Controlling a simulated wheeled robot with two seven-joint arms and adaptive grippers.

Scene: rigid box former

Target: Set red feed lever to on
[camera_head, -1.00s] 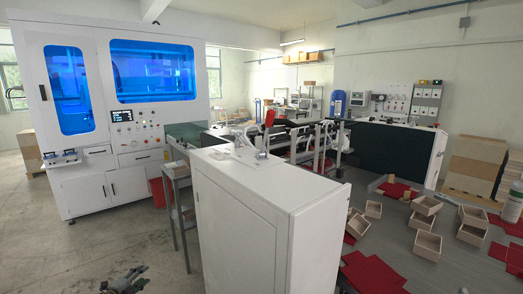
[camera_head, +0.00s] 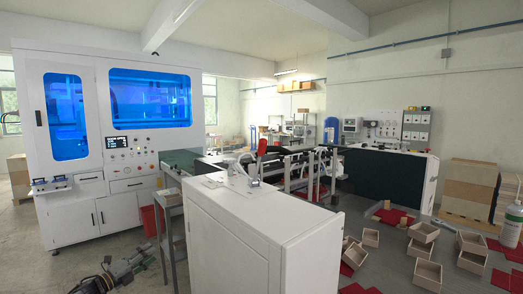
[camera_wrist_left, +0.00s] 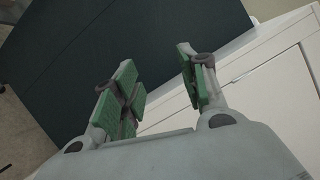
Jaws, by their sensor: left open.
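The red lever (camera_head: 262,146) stands upright, tilted slightly, on a pale metal mount (camera_head: 250,172) on top of the white cabinet (camera_head: 228,245) in the middle of the head view. My left gripper (camera_head: 97,274) is low at the left in the head view, well below and left of the lever and apart from it. In the left wrist view its green-padded fingers (camera_wrist_left: 160,82) are spread with nothing between them. The lever is not visible in the wrist view. My right gripper is not in view.
A white machine (camera_head: 120,150) with blue windows stands at the left. A grey stand (camera_head: 172,230) is between it and the cabinet. Open wooden boxes (camera_head: 424,232) and red sheets (camera_head: 355,287) litter the floor at the right. Bare floor lies around my left gripper.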

